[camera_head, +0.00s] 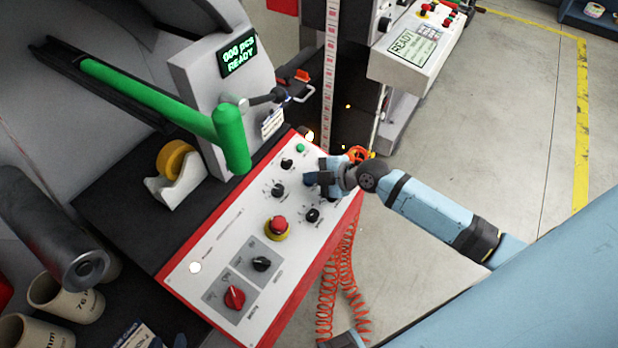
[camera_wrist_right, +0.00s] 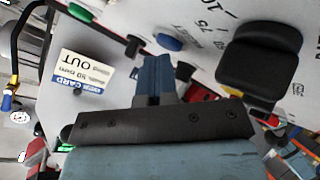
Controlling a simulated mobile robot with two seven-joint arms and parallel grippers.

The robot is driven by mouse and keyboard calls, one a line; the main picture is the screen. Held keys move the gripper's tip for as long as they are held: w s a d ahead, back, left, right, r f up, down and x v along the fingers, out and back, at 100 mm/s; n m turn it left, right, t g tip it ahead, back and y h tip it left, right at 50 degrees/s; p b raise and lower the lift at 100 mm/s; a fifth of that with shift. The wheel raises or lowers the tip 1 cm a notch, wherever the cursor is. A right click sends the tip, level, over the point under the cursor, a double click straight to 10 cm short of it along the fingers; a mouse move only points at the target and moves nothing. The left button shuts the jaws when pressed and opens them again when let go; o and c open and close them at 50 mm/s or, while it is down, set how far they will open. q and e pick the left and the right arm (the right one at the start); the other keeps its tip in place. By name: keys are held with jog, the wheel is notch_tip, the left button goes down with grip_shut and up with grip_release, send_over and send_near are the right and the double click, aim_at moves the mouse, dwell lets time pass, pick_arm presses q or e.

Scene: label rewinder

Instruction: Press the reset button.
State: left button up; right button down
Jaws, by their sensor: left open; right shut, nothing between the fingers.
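The control panel (camera_head: 205,250) is a white sloping plate with a red border. In the right wrist view, a round blue button (camera_wrist_right: 168,42) sits beside printed lettering that appears to read RESET. My right gripper (camera_head: 312,178) is over the upper right part of the panel, and I cannot pick out the blue button in the head view. In the right wrist view the shut, empty fingers (camera_wrist_right: 156,66) point at the panel just short of the blue button in the picture; I cannot tell whether they touch.
A red mushroom button (camera_head: 278,223) on a yellow base, a green button (camera_head: 300,147) and several black knobs share the panel. A red knob (camera_head: 235,297) is lower down. A green bar (camera_head: 160,100) and a display (camera_head: 239,57) reading READY stand behind. Orange coiled hose hangs at right.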

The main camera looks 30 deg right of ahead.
jog(key=shift+s+d+r, duration=0.15)
jog(key=shift+d+r, duration=0.05)
jog(key=shift+r, duration=0.4)
jog(key=r+p, duration=0.2)
jog(key=r, duration=0.1)
jog(key=s+r+p, duration=0.1)
jog(key=p, duration=0.1)
jog(key=shift+s+d+r, duration=0.1)
jog(key=shift+d+r, duration=0.2)
jog(key=shift+r, duration=0.1)
dwell(0.5)
